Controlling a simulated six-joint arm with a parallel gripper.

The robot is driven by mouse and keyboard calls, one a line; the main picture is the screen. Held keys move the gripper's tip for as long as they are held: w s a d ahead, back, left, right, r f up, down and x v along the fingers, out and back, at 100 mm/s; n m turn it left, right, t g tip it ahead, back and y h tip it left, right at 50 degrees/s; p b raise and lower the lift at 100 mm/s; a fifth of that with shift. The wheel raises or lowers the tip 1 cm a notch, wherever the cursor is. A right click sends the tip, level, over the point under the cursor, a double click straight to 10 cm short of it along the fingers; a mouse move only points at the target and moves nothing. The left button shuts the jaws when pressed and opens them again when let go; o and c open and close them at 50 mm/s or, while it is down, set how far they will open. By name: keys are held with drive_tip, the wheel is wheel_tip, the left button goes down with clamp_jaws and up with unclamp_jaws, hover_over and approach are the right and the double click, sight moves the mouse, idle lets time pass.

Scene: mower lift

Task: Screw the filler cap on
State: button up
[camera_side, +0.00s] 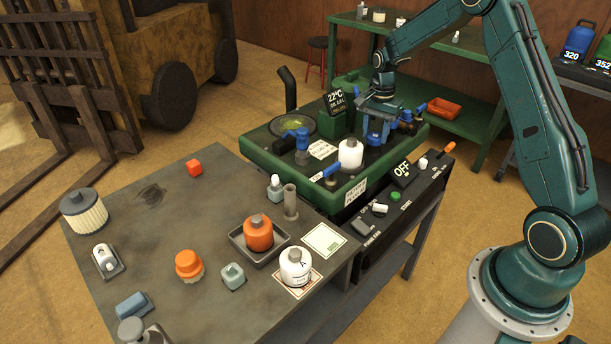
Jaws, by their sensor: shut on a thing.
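My gripper (377,130) points down over the right rear part of the green machine (262,157), among blue fittings. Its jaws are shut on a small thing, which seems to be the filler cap. The cap is almost wholly hidden by the jaws, so I cannot tell whether it sits level or how far it is seated. The filler opening under it is hidden too. A white canister (350,154) stands on the machine just left of the gripper.
Blue valve handles (333,169) and a small display (336,102) stand close by. The grey table (150,225) holds an orange bottle (258,235) in a tray, a white bottle (295,266) and a filter (84,212).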

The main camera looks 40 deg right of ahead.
sight(375, 135)
drive_tip(key=shift+d+m, duration=0.1)
drive_tip(key=shift+m, duration=0.5)
drive_tip(key=shift+c, duration=1)
drive_tip(key=o, duration=1.4)
drive_tip(key=shift+r, duration=0.1)
drive_tip(key=shift+r, duration=3.9)
